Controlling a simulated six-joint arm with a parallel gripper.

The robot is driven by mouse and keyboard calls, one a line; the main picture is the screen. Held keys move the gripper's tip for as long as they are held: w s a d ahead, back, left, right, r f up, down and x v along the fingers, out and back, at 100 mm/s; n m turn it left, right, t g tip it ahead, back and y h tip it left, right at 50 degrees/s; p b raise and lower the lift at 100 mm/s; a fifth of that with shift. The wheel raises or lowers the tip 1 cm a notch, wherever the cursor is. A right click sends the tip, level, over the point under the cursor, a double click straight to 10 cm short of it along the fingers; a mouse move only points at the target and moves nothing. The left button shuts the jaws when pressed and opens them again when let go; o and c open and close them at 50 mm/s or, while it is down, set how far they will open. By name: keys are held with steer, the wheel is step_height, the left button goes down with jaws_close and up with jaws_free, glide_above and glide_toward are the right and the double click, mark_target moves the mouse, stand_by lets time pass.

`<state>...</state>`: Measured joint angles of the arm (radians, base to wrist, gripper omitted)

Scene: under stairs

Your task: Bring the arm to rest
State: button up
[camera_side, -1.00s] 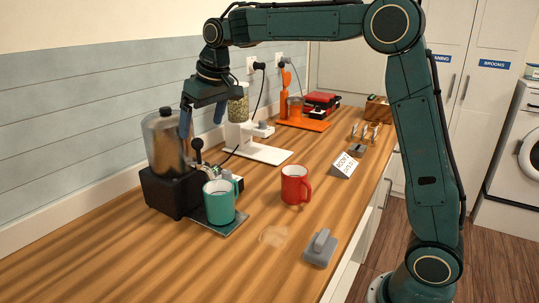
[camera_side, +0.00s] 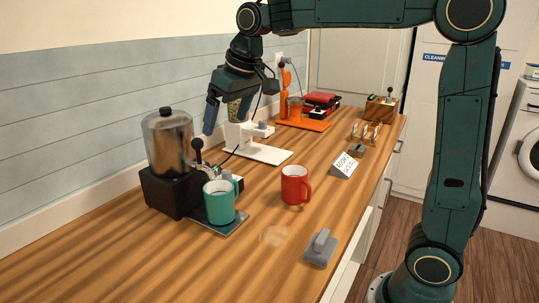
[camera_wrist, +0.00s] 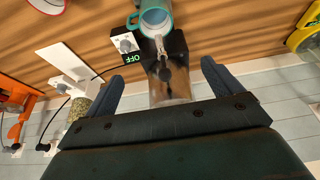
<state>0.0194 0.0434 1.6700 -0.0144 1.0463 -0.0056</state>
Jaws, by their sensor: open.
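My arm reaches over the counter from the right. A teal mug (camera_side: 219,203) stands upright on the machine's drip tray (camera_side: 228,226); it also shows in the wrist view (camera_wrist: 153,22).
A red mug (camera_side: 294,185), a grey handled block (camera_side: 320,246) and a folded sign (camera_side: 343,165) stand on the wooden counter. A white machine (camera_side: 262,151) and an orange one (camera_side: 305,124) stand farther back. A small box reads OFF (camera_wrist: 132,58).

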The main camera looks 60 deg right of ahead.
steer(key=s+f, duration=0.4)
steer(key=s, duration=0.8)
steer(key=s+f+t, duration=0.1)
steer(key=s+f, duration=0.3)
steer(key=s, duration=0.9)
steer(key=shift+s+a, duration=0.3)
